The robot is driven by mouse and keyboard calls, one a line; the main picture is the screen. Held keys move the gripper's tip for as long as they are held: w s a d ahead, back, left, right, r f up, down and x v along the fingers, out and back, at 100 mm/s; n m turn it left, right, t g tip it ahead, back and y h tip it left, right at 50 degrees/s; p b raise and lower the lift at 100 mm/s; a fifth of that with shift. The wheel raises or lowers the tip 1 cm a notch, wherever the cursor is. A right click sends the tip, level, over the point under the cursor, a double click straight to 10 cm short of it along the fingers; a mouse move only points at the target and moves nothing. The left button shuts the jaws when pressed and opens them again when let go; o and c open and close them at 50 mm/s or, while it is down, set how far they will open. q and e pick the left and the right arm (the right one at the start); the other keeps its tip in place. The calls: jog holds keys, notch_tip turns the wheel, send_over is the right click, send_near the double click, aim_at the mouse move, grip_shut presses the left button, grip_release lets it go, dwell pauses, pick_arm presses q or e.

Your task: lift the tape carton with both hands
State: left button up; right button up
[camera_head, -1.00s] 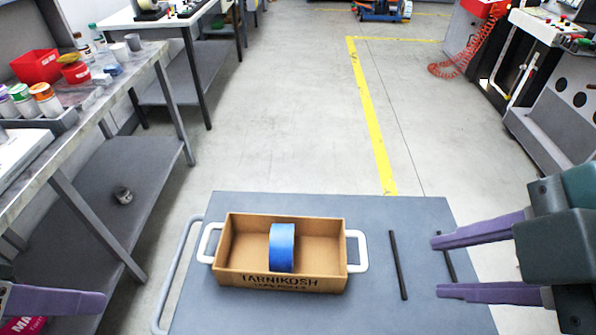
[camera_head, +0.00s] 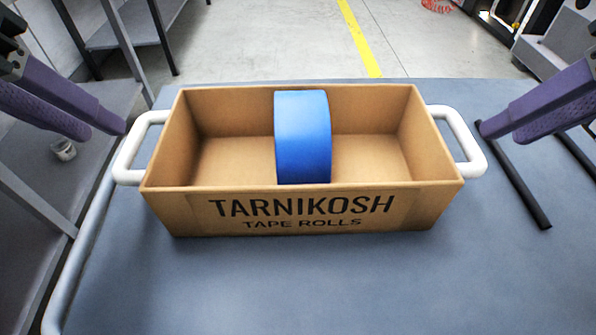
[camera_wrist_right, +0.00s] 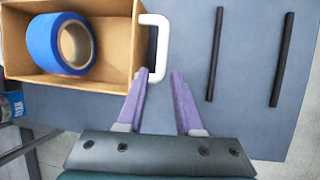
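The tape carton (camera_head: 300,212) is an open brown box printed "TARNIKOSH TAPE ROLLS", resting on a grey cart top. A blue tape roll (camera_head: 302,135) stands on its edge inside. White handles stick out from its left (camera_head: 128,152) and right (camera_head: 466,145) ends. My left gripper (camera_head: 106,130) is open, with purple fingertips just left of the left handle. My right gripper (camera_head: 502,134) is open beside the right handle. In the right wrist view its fingertips (camera_wrist_right: 159,74) are parted and empty, just short of the handle (camera_wrist_right: 157,48).
Two dark bars (camera_wrist_right: 214,55) (camera_wrist_right: 282,60) lie on the cart top (camera_head: 300,290) right of the carton. A pale cart rail (camera_head: 75,260) runs along the left edge. A shelved bench (camera_head: 60,120) stands close on the left. The cart top in front of the carton is clear.

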aim_at(137, 151)
pick_arm(q)
jog(key=shift+s+d, duration=0.1)
